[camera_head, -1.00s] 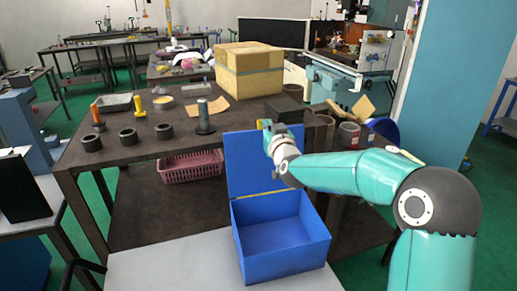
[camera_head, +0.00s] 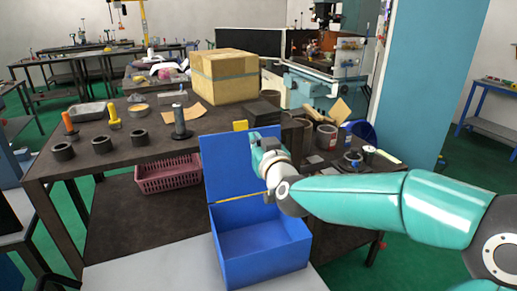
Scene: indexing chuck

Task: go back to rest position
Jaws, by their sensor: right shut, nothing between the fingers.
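My right gripper (camera_head: 258,148) is at the end of the teal right arm that comes in from the right. It is shut, with nothing held, in front of the raised lid of the blue box. The blue box (camera_head: 262,262) stands open on a light grey surface, and its inside looks empty. The gripper's fingers are small in the view and partly merge with the lid behind them. My left gripper does not show.
The dark workbench (camera_head: 110,175) holds black rings (camera_head: 103,144), an orange-handled piece (camera_head: 69,125), a yellow one (camera_head: 115,115), a grey peg (camera_head: 179,122) and a cardboard box (camera_head: 225,76). A pink basket (camera_head: 168,173) sits below. Cans (camera_head: 327,137) stand right of the lid.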

